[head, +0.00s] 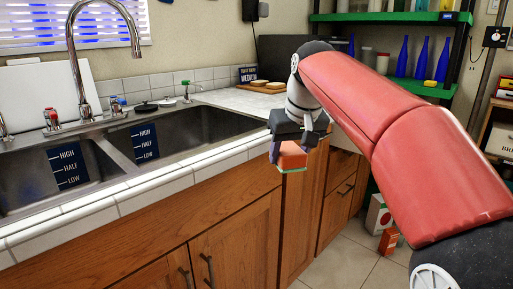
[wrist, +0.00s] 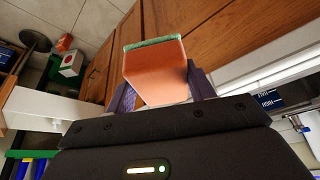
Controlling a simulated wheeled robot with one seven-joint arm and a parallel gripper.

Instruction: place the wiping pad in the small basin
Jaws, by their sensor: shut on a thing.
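The wiping pad, an orange block with a green scouring layer (head: 291,157), is held between the fingers of my gripper (head: 289,146), green side down. In the wrist view the pad (wrist: 155,72) fills the space between the two purple-grey fingers (wrist: 160,88). My gripper is shut on it, in front of the counter edge and right of the sink. The sink has a left basin (head: 40,180) and a right basin (head: 195,132), both metal. The left one is cut off by the picture edge, so I cannot compare their sizes. Both look empty.
A tall faucet (head: 75,50) rises behind the basins. A tiled rim (head: 150,185) runs along the front, above wooden cabinets (head: 235,235). Boxes (head: 380,215) stand on the floor at right.

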